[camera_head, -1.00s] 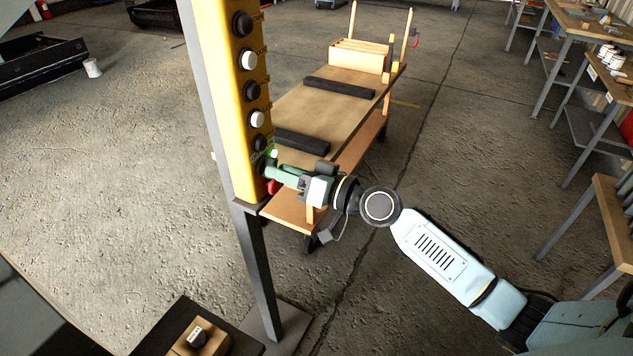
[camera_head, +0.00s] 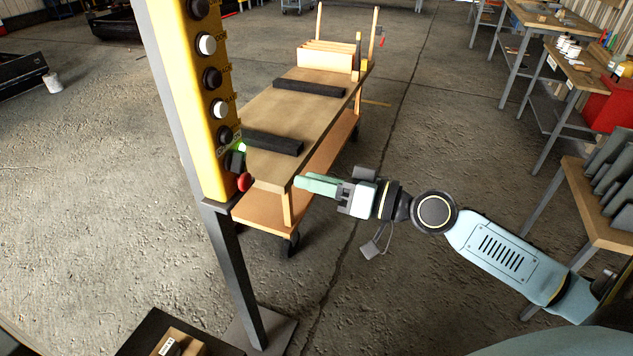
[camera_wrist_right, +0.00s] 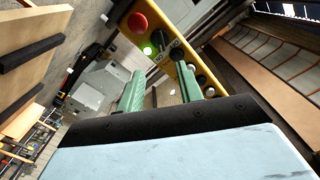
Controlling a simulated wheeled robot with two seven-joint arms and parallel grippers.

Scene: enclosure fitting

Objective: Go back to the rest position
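My right gripper (camera_head: 300,182) is to the right of the yellow button panel (camera_head: 196,120) in the head view, apart from it. The wrist view shows its two green fingers spread with an empty gap (camera_wrist_right: 160,85) between them, so it is open. The panel carries a column of black and white buttons. Near its lower end are a lit green lamp (camera_head: 241,148) and a red button (camera_head: 244,182). In the wrist view, the red button (camera_wrist_right: 137,23) and green lamp (camera_wrist_right: 148,50) show beyond the fingers. My left gripper is not in view.
The panel's grey post (camera_head: 237,275) stands on the floor. A wooden cart (camera_head: 262,105) with dark bars stands behind my right gripper. Workbenches (camera_head: 590,75) line the right side. A cardboard box (camera_head: 180,343) sits at the bottom left. The floor between cart and benches is clear.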

